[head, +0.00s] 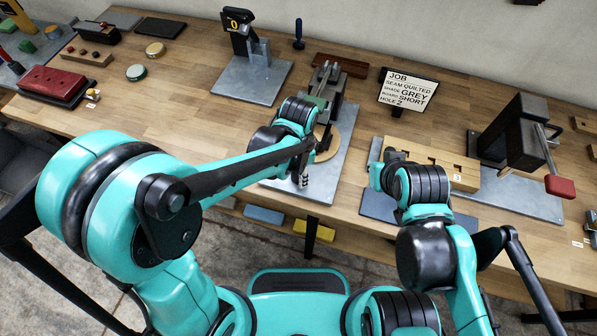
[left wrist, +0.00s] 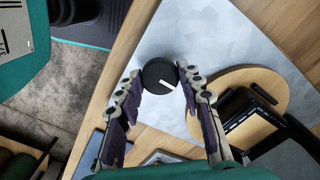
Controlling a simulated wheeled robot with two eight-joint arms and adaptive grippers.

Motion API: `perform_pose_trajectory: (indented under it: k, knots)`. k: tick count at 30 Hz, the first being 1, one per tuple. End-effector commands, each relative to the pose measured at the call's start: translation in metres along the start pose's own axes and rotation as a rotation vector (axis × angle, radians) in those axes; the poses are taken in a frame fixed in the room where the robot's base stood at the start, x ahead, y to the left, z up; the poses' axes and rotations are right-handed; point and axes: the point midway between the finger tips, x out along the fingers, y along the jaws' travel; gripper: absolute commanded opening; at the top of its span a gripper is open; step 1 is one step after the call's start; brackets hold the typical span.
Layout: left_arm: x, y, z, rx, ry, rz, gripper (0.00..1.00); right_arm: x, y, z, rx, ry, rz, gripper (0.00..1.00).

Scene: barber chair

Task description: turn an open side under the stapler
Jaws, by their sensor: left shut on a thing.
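A wooden disc (left wrist: 240,82) lies on a grey metal plate (left wrist: 205,45) in the left wrist view, with a black-framed piece (left wrist: 252,117) on top. Part of the disc (head: 329,146) also shows in the head view, beside my left arm. Behind it stands a metal device with upright rods (head: 325,76), which appears to be the stapler. A round black knob (left wrist: 158,75) with a pale mark is near the disc. My left gripper (left wrist: 160,80) is shut on this knob, one finger on each side. My left arm hides much of the disc in the head view. My right gripper's fingers are hidden.
A job sign (head: 405,92) stands behind the plate. A notched wooden block (head: 435,168) is near my right arm. A black press with a red handle (head: 515,135) stands at right. A numbered stand (head: 252,65) is at back left.

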Motion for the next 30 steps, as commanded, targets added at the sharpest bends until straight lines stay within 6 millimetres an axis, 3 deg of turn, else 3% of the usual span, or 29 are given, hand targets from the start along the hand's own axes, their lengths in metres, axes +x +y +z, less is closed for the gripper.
perform_pose_trajectory:
  k: [14,15,17,26,30]
  knots:
    - [0.0001,0.0001,0.0,-0.016,0.0,0.0,0.08,0.0001,0.0,0.0,0.0,0.0,0.0,0.0]
    - [0.0001,0.0001,0.0,-0.015,0.0,0.0,0.39,0.0001,0.0,0.0001,0.0,0.0,0.0,0.0]
    - [0.0001,0.0001,0.0,-0.015,0.0,0.0,0.55,0.0001,0.0,0.0001,0.0,0.0,0.0,0.0]
    - [-0.0003,0.0,0.0,-0.015,0.0,0.0,0.57,0.0,0.0,0.0,0.0,0.0,0.0,0.0]
    - [-0.0093,0.0001,0.0001,-0.015,0.0,0.0,0.57,0.0,0.0,0.0,0.0,0.0,0.0,0.0]
